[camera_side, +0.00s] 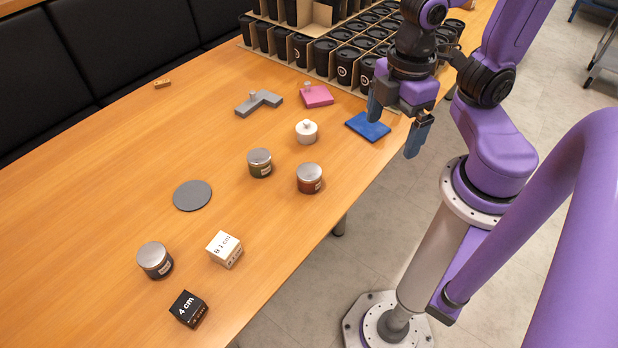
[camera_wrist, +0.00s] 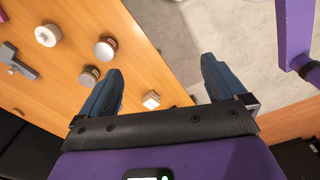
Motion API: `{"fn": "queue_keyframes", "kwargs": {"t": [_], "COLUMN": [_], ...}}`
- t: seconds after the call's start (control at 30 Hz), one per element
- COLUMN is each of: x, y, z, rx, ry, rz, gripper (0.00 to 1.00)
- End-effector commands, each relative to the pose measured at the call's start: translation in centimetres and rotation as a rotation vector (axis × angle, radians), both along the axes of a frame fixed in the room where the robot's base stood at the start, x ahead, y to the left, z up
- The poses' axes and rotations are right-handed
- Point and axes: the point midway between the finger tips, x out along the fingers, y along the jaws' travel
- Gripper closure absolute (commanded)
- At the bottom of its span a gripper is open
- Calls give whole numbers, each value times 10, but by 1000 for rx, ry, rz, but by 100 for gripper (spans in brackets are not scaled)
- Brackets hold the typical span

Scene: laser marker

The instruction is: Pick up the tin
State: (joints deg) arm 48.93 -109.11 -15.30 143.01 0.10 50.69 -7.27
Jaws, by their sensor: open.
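I see no item plainly labelled as a tin; several small round containers could be it. A white lidded pot with a knob (camera_side: 306,132) stands upright on the table, and it also shows at the upper left of the wrist view (camera_wrist: 47,35). My gripper (camera_side: 396,124) is open and empty, above the table's right edge near the blue pad. Its two fingers show spread apart in the wrist view (camera_wrist: 161,82).
A blue pad (camera_side: 368,127), pink block (camera_side: 316,96) and grey L-shaped piece (camera_side: 259,103) lie behind the containers. A crate of black cups (camera_side: 330,60) stands at the back. A grey disc (camera_side: 192,195), white box (camera_side: 224,249) and black box (camera_side: 188,309) lie nearer. The table's left side is mostly clear.

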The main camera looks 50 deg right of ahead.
Motion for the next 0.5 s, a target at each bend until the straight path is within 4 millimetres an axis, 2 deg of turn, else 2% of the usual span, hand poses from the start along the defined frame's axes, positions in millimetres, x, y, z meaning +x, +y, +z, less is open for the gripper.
{"fn": "queue_keyframes", "kwargs": {"t": [0.2, 0.5], "x": [44, 104], "y": [11, 17], "z": [-17, -45], "rx": [-12, -23], "ry": [-2, -5], "rz": [217, 551], "gripper": [2, 2]}}
